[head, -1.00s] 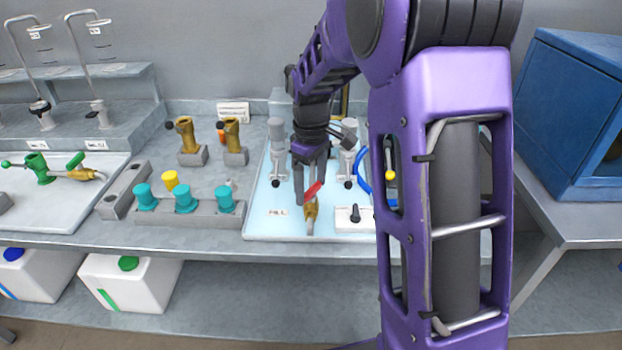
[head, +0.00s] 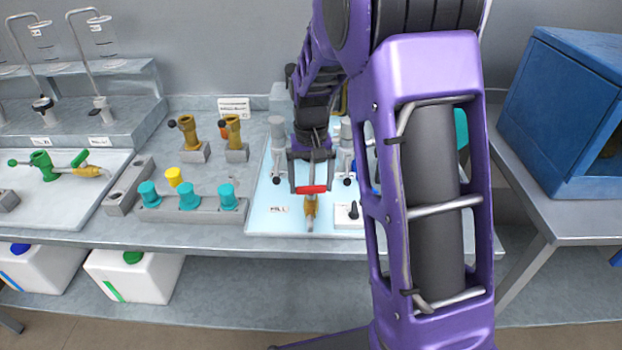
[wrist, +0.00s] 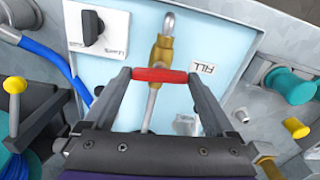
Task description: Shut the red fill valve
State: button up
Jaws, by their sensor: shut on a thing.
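The red handle (head: 312,189) of the fill valve sits on a brass body (head: 310,208) at the front of a pale blue panel. In the wrist view the red handle (wrist: 160,75) lies crosswise over the pipe, between my fingertips. The brass body (wrist: 160,55) shows just beyond it, beside a "FILL" label (wrist: 205,69). My gripper (head: 311,187) is shut on the red handle, one finger at each end; it also shows in the wrist view (wrist: 160,76).
A black rotary switch (wrist: 92,28) on a white plate stands close to the valve. A blue hose (wrist: 45,55) runs beside it. Grey clamps (head: 278,150) stand behind on the panel (head: 262,205). Teal knobs (head: 189,196) on a grey block stand left of it.

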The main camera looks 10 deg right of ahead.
aim_at(311, 186)
jog(key=shift+m, duration=0.6)
jog(key=o, duration=1.1)
jog(key=shift+c, duration=0.2)
notch_tip(311, 186, up, 18)
jog(key=p, duration=0.2)
jog(key=shift+f, duration=0.25)
